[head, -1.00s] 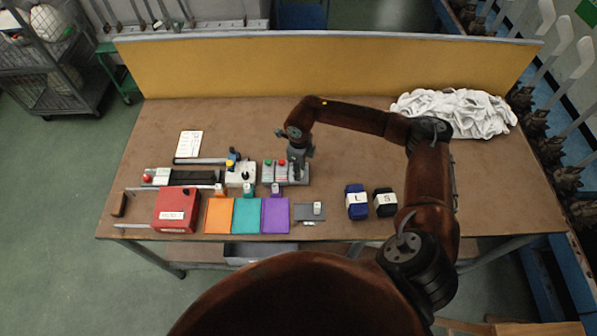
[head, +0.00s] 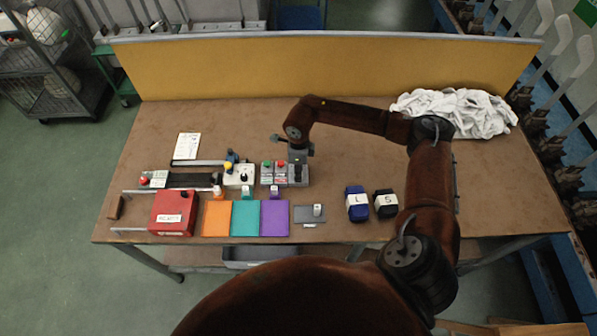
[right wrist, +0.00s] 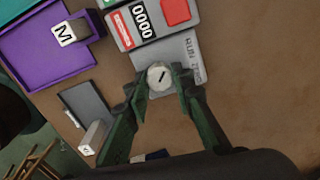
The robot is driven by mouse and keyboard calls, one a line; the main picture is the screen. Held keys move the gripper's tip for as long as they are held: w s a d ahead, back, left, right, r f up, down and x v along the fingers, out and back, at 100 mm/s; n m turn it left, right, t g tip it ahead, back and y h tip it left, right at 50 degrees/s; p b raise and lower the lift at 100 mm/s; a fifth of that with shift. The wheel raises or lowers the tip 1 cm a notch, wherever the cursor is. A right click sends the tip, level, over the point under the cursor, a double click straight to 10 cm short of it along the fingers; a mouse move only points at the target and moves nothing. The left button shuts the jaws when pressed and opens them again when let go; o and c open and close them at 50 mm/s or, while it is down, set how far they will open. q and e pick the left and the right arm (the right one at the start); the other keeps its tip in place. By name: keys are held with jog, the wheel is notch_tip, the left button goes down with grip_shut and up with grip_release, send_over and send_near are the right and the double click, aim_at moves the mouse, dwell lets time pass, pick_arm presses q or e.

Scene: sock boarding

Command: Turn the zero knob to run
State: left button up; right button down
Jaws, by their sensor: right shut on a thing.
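The zero knob (right wrist: 159,77) is a small round pale knob with a dark line, on a grey plate (right wrist: 178,55) marked RUN and ZERO. The line slants up and right, toward the RUN lettering; which end is the pointer is hard to tell. My right gripper (right wrist: 160,88) is shut on the knob, one green finger at each side. In the head view my right gripper (head: 299,167) stands over the grey plate's end of the counter box and hides the knob. My left gripper is out of view.
A counter box (right wrist: 143,17) reading 0000 with a red button (right wrist: 175,11) adjoins the plate. Purple (head: 275,218), teal (head: 246,219) and orange (head: 217,219) trays lie in front, with a red box (head: 173,213) at left. White socks (head: 455,113) are piled at back right.

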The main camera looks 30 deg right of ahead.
jog(key=c, duration=1.9)
grip_release()
jog(key=shift+c, duration=0.2)
jog(key=shift+r, duration=0.1)
notch_tip(320, 180, up, 12)
